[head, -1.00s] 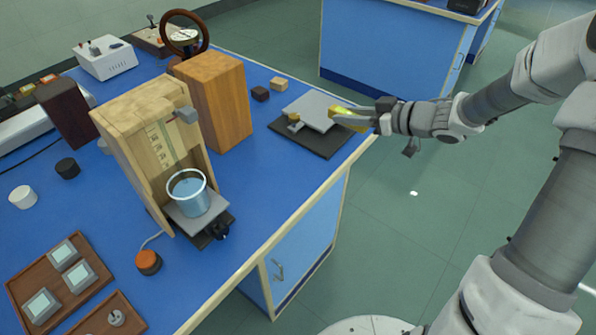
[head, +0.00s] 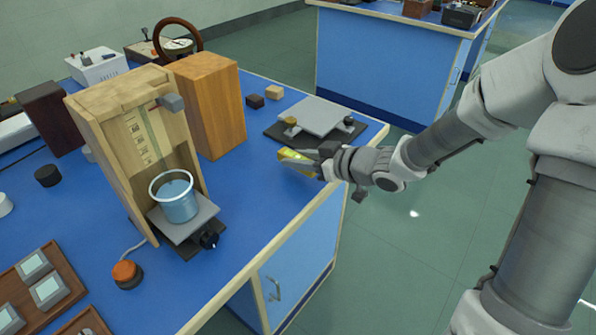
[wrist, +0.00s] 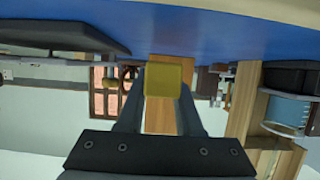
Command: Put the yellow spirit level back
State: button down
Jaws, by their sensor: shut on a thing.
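The yellow spirit level (head: 291,156) is held at the tips of my gripper (head: 307,161), which is shut on it. In the head view, they appear over the near right edge of the blue bench top (head: 262,190), in front of a grey plate (head: 318,115) on a dark base. The level also shows in the wrist view as a yellow block (wrist: 169,79) between the fingers of my gripper (wrist: 160,98). My fingers hide part of it.
A wooden stand (head: 125,125) with a blue beaker (head: 173,200) on a small platform stands left of my gripper. An upright wooden block (head: 215,110) is behind. Bare bench lies between the beaker and the plate.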

jog(key=shift+f+b, duration=0.5)
jog(key=shift+f, duration=0.75)
jog(key=shift+f, duration=0.15)
jog(key=c, duration=0.6)
grip_release()
jog(key=shift+s+d+r+p, duration=0.15)
jog(key=shift+d+r+p, duration=0.15)
jog(key=shift+r, duration=0.1)
jog(key=p+v, duration=0.4)
jog(key=v, duration=0.7)
jog(key=shift+s+p, duration=0.1)
jog(key=shift+p, duration=0.2)
